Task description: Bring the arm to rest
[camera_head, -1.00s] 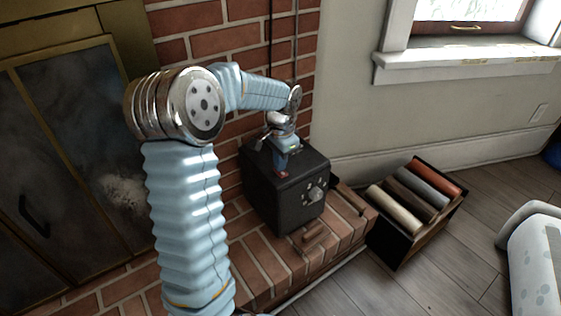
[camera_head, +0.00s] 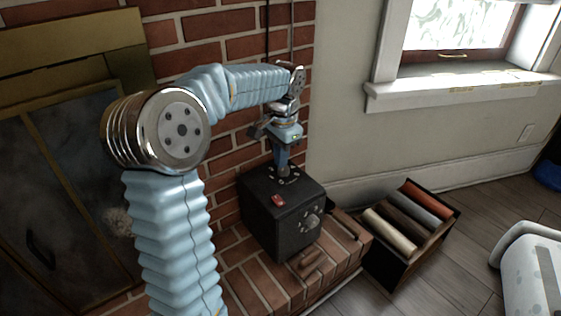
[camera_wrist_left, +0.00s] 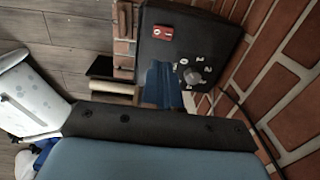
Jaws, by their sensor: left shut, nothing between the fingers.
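My left gripper (camera_head: 283,170) is shut and empty, pointing down at the top of a black box (camera_head: 258,225) from above its back part. I cannot tell whether the fingertips touch the box. A red switch (camera_head: 278,200) on the box's top is in plain sight in front of the fingers. In the left wrist view, the blue fingers (camera_wrist_left: 160,85) show in front of the black box (camera_wrist_left: 205,40), with the red switch (camera_wrist_left: 162,33) apart from them. My right gripper is not in view.
The box stands on a brick hearth (camera_head: 245,280) by a brick wall (camera_head: 215,40), with a dial (camera_head: 312,221) on its side. A crate with coloured rolls (camera_head: 390,275) stands right of the hearth. A glass fireplace door (camera_head: 70,180) is at the left.

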